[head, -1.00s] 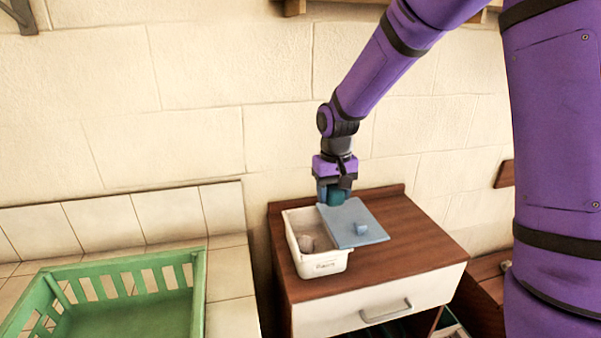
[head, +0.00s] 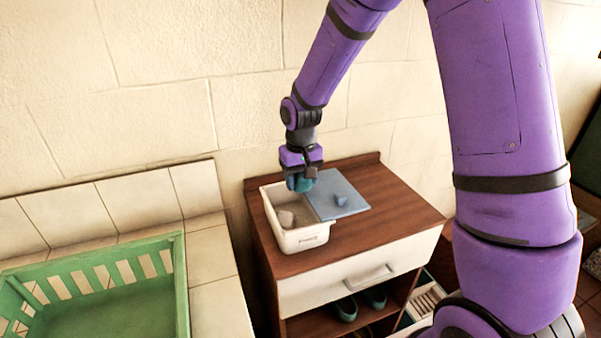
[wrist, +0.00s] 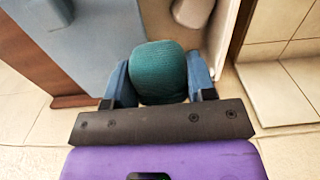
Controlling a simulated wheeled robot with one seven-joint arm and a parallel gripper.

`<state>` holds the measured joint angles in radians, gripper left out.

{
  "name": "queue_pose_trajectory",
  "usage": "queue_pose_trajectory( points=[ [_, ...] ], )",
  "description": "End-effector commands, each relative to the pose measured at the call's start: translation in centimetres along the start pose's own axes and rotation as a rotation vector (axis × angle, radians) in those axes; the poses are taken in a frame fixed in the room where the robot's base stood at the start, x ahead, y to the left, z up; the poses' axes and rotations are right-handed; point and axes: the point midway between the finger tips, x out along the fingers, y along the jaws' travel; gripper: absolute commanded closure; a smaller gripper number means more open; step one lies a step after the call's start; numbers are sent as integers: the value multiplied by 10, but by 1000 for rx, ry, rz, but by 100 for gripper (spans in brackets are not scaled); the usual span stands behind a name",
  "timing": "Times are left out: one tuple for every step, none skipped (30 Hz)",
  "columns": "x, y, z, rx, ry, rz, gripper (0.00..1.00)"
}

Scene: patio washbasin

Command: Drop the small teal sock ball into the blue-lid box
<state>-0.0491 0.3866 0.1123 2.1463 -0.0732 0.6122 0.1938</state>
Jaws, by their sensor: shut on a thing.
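My gripper (head: 300,183) is shut on the teal sock ball (wrist: 159,70). In the wrist view the ball sits between the two blue fingers. In the head view the gripper is above the back part of the white box (head: 304,238), close to the edge of its blue lid (head: 352,207). The lid has a small knob and lies to the right of the box opening, leaving the left part open. A pale grey lump (head: 285,218) lies inside the box. The lump also shows at the top of the wrist view (wrist: 192,10).
The box stands on a brown wooden cabinet (head: 400,222) with a white drawer (head: 350,275). Teal shoes (head: 346,309) stand on the shelf below. A wall rises behind.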

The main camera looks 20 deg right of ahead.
Motion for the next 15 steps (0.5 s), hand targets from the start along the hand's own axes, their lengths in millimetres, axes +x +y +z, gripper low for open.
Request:
queue_pose_trajectory(
  points=[
    [1, 0, 0, 0, 0, 0, 72],
    [1, 0, 0, 0, 0, 0, 72],
    [1, 0, 0, 0, 0, 0, 72],
    [2, 0, 0, 0, 0, 0, 72],
    [1, 0, 0, 0, 0, 0, 72],
    [1, 0, 0, 0, 0, 0, 72],
    [1, 0, 0, 0, 0, 0, 72],
    [1, 0, 0, 0, 0, 0, 72],
    [1, 0, 0, -1, 0, 0, 45],
    [1, 0, 0, -1, 0, 0, 38],
    [1, 0, 0, -1, 0, 0, 31],
    [1, 0, 0, -1, 0, 0, 22],
    [1, 0, 0, -1, 0, 0, 20],
    [1, 0, 0, -1, 0, 0, 20],
    [1, 0, 0, -1, 0, 0, 20]
  ],
)
